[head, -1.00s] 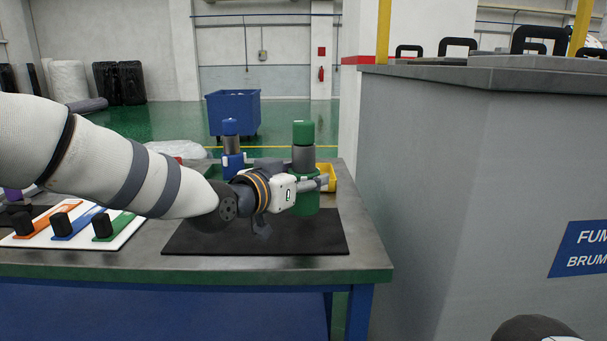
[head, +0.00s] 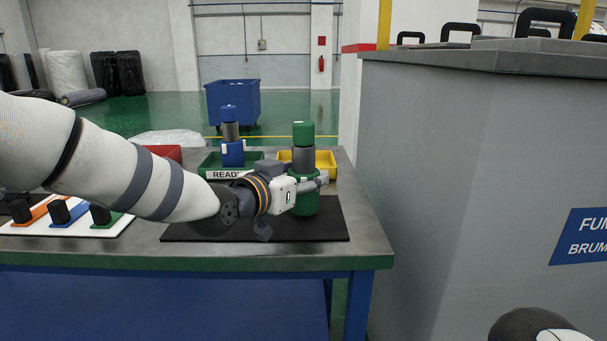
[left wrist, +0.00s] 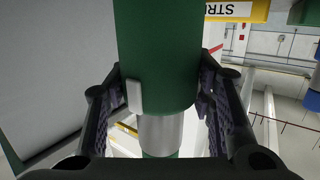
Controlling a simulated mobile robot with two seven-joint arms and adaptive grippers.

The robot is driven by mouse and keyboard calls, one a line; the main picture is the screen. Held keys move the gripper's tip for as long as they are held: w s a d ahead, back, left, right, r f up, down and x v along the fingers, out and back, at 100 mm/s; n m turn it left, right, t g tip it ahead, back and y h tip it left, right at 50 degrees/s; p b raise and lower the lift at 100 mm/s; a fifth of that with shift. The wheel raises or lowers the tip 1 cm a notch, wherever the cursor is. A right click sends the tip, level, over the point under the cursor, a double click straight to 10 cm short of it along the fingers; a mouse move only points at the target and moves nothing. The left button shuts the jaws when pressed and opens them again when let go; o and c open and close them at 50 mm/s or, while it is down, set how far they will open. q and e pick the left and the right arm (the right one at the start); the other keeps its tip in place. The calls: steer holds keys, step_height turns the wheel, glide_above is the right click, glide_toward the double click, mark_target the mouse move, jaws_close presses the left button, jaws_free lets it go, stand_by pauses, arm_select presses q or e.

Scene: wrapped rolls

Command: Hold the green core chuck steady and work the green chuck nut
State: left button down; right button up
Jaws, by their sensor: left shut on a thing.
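The green core chuck (head: 305,204) stands upright on the black mat (head: 240,229) near the table's right end. A grey shaft (head: 303,160) rises from its green body, and the green chuck nut (head: 303,133) sits on top. My left gripper (head: 316,182) reaches in from the left and is shut on the chuck's green body, below the shaft. In the left wrist view the green body (left wrist: 160,50) lies between the two fingers, with the grey shaft (left wrist: 160,130) beyond it.
A blue chuck (head: 231,153) stands behind my arm, near a green READY tray (head: 212,160) and a yellow tray (head: 326,160). A white board (head: 83,229) with black-knobbed coloured pieces lies left. A large grey cabinet (head: 455,190) stands close on the right.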

arm_select(q)
steer(key=shift+f, duration=0.6)
steer(key=shift+f, duration=0.15)
steer(key=shift+s+f, duration=0.1)
steer(key=shift+f, duration=0.05)
stand_by(0.3)
